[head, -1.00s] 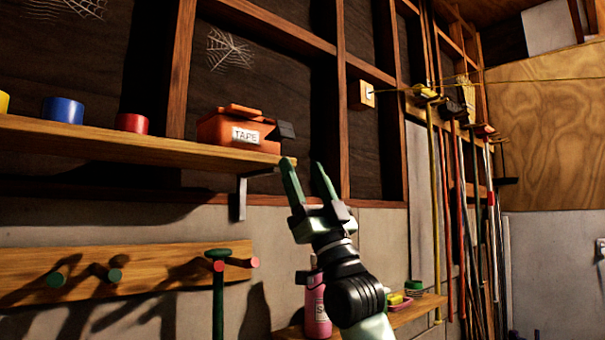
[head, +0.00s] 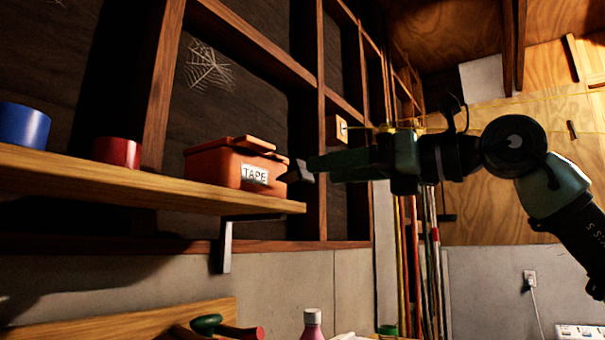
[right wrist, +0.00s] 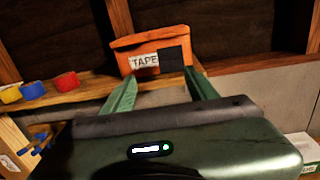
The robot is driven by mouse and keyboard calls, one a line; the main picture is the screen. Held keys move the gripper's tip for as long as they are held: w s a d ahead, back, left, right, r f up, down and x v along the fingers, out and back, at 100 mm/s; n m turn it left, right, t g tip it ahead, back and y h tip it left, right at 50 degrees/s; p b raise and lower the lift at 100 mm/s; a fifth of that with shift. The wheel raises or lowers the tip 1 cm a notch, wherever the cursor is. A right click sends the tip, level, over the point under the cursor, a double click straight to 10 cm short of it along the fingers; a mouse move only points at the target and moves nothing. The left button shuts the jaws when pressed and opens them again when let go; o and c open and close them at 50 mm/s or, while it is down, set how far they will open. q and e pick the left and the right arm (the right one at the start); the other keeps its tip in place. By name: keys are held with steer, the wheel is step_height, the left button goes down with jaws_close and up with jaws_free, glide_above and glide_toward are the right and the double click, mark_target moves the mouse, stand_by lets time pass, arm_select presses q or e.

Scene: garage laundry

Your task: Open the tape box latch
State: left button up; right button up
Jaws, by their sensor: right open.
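The orange tape box (head: 212,170) with a white TAPE label sits near the right end of the wooden shelf. Its dark latch (head: 299,172) sticks out at the box's right end in the head view. In the right wrist view the box (right wrist: 150,44) faces me, with the dark latch (right wrist: 171,59) right of the label. My right gripper (head: 314,164) points left at the latch, its fingertips close to it; in the head view I cannot tell whether they touch. In the right wrist view its open fingers (right wrist: 162,78) lie below and either side of the latch. My left gripper is out of view.
The wooden shelf (head: 120,187) also holds a red roll (head: 117,152) and a blue roll (head: 24,125) left of the box. A metal bracket (head: 226,246) hangs under it. Long-handled tools (head: 428,250) stand along the wall behind my right arm.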

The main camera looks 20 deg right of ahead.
mark_target(309, 176)
steer(key=shift+w+d+r+m+t+h+p, duration=0.15)
steer(key=shift+w+h+p, duration=0.15)
steer(key=shift+w, duration=0.2)
steer(key=shift+w+d+f+m+t+h+p, duration=0.15)
steer(key=shift+w+h+p, duration=0.15)
steer(key=shift+w, duration=0.15)
steer(key=p+x, duration=0.2)
steer(key=x, duration=0.3)
steer(key=shift+w+a, duration=0.25)
steer(key=shift+a, duration=0.05)
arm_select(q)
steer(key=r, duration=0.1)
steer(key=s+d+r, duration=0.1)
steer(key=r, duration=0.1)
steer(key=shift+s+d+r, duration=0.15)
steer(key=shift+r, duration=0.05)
arm_select(e)
steer(key=shift+d, duration=0.1)
